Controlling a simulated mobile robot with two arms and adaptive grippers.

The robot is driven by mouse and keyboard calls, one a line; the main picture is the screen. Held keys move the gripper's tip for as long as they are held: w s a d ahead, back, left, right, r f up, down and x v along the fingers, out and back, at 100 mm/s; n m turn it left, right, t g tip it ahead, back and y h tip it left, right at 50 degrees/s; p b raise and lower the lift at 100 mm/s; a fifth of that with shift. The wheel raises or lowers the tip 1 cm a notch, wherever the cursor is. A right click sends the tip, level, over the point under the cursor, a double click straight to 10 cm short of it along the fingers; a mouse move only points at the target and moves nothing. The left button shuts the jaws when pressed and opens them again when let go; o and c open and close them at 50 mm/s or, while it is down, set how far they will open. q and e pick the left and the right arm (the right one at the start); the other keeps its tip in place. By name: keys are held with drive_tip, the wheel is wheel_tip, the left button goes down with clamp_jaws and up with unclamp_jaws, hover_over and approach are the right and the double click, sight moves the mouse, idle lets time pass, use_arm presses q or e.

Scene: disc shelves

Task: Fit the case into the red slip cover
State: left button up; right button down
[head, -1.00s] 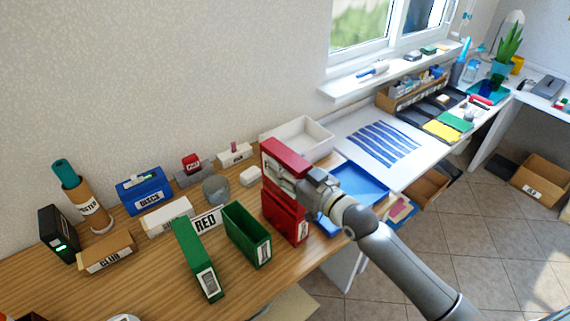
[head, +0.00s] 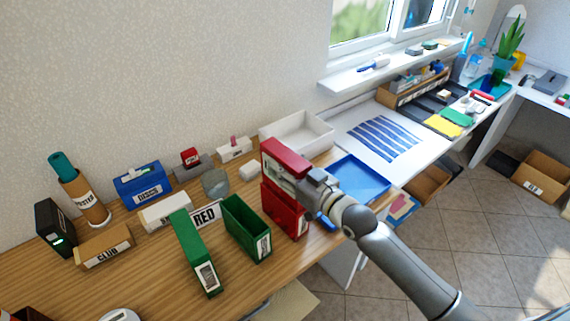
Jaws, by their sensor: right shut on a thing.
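The red case (head: 285,157) is held by my right gripper (head: 298,183), which is shut on it. The red slip cover (head: 283,211) stands on the wooden table directly below the case, near the table's right end. The case is upright over the cover; the gripper and case hide most of the cover's opening, so I cannot tell whether the case's lower edge is inside it. My left gripper does not show.
A green open cover (head: 246,229) stands just left of the red one, with a green case (head: 195,255) further left. A white bin (head: 312,132) is behind, and a blue tray (head: 361,180) lies to the right. A "RED" sign (head: 206,215) stands behind the green items.

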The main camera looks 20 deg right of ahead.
drive_tip(key=shift+f+b, duration=2.3)
drive_tip(key=shift+f, duration=1.05)
drive_tip(key=c, duration=0.9)
unclamp_jaws()
drive_tip(key=shift+o, duration=0.2)
drive_tip(key=shift+f, duration=0.1)
drive_tip(key=shift+s, duration=0.1)
drive_tip(key=v, duration=1.1)
drive_tip(key=shift+s, duration=0.4)
drive_tip(key=shift+d, duration=0.15)
